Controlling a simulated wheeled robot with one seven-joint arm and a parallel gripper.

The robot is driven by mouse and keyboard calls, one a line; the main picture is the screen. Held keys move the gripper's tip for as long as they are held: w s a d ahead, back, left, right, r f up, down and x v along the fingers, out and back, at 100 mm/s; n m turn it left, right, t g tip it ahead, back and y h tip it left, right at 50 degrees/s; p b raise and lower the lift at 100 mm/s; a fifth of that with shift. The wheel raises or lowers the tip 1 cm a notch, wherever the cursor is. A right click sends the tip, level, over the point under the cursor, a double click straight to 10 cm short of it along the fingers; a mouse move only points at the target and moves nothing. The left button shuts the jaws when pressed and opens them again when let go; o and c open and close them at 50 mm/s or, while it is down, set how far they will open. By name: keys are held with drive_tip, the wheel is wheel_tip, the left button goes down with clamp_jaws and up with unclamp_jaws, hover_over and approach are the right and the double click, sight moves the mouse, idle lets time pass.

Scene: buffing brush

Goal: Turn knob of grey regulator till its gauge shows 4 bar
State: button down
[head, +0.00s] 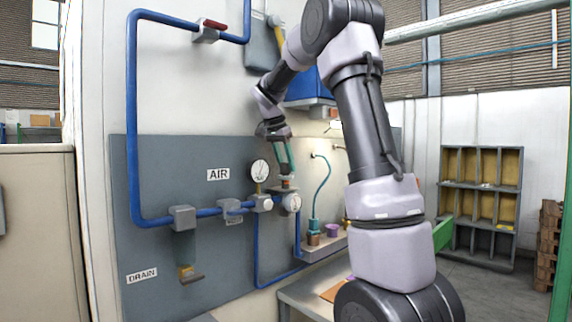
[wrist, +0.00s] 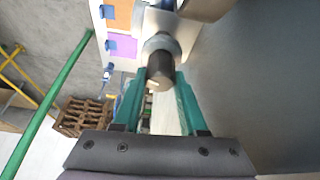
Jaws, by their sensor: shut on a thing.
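The grey regulator (head: 284,200) sits on the blue pipe at the grey wall panel. A small white round gauge (head: 293,202) faces out from it; its needle is too small to read. My gripper (head: 287,175) comes down from above with teal fingers and is shut on the regulator's knob (head: 288,185). In the wrist view the dark knob (wrist: 160,70) lies between the two teal fingertips (wrist: 158,78), with the pale regulator body beyond it. The fingers partly cover the knob in the head view.
A larger white gauge (head: 260,170) stands just left of my gripper, close to it. Blue pipes (head: 133,120) run along the panel. A shelf with small pots (head: 315,239) and a teal hose (head: 322,190) are at the right. A pallet stack (wrist: 85,117) is in the wrist view.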

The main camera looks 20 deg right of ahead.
sight(280, 176)
drive_tip(key=shift+c, duration=2.2)
unclamp_jaws()
drive_tip(key=v, duration=0.7)
drive_tip(key=shift+r, duration=0.25)
drive_tip(key=shift+a, duration=0.1)
drive_tip(key=s+a+f+n+t+y, duration=0.1)
drive_tip(key=s+a+f+n+y, duration=0.1)
drive_tip(key=s, duration=0.7)
drive_tip(key=s+a+f+n+t+y, duration=0.2)
drive_tip(key=s+a+f+n, duration=0.1)
drive_tip(key=s, duration=0.7)
drive_tip(key=s+a+f+n+t+y, duration=0.2)
drive_tip(key=s+f+n, duration=0.1)
drive_tip(key=s, duration=0.7)
drive_tip(key=shift+a+f, duration=0.3)
drive_tip(key=shift+f, duration=0.6)
